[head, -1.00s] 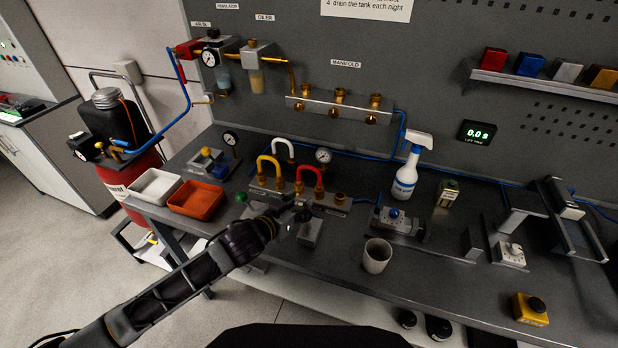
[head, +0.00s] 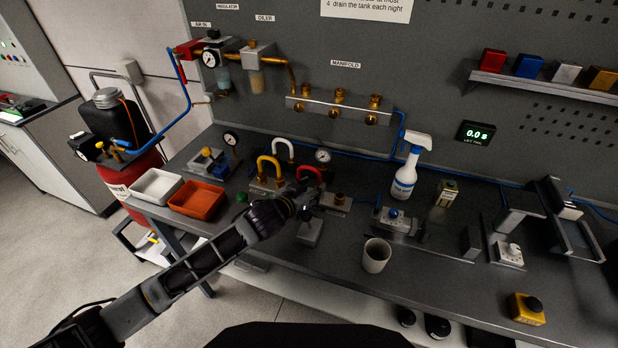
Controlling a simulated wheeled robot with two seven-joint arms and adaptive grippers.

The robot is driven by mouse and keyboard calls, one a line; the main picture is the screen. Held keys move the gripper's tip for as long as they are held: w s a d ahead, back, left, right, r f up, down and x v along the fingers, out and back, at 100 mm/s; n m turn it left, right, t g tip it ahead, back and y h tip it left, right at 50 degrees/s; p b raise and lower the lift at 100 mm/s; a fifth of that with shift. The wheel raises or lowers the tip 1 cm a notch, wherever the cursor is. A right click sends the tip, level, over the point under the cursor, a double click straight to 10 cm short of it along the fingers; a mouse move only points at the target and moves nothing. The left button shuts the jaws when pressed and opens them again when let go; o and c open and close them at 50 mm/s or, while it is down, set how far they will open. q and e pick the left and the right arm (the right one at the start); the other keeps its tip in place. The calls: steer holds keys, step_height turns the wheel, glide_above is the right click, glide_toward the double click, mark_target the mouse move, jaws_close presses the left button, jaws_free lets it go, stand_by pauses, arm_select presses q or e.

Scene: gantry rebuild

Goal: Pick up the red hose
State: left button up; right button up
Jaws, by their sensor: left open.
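The red hose (head: 309,173) is a short arched piece standing on the metal block on the bench, in the middle of the head view. A yellow hose (head: 268,163) and a white hose (head: 284,147) arch beside it on the left. My left gripper (head: 305,194) is open at the front of the red hose and overlaps its lower part in the picture. I cannot tell whether the fingers touch it or stand around it. The hose's lower ends are partly hidden behind the gripper. My right gripper does not show.
A grey block with a lever (head: 309,232) stands just in front of my gripper. A white cup (head: 376,256) and a spray bottle (head: 408,170) stand to the right. A gauge (head: 323,156) stands behind.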

mark_target(318, 181)
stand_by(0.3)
arm_select(q)
steer(key=shift+w+d, duration=0.5)
steer(key=shift+w, duration=0.35)
steer(key=shift+w+d, duration=0.45)
steer(key=shift+w, duration=0.4)
steer(key=shift+w+d+f+p, duration=0.3)
steer(key=shift+w+p, duration=0.1)
steer(key=shift+w, duration=0.1)
jaws_close()
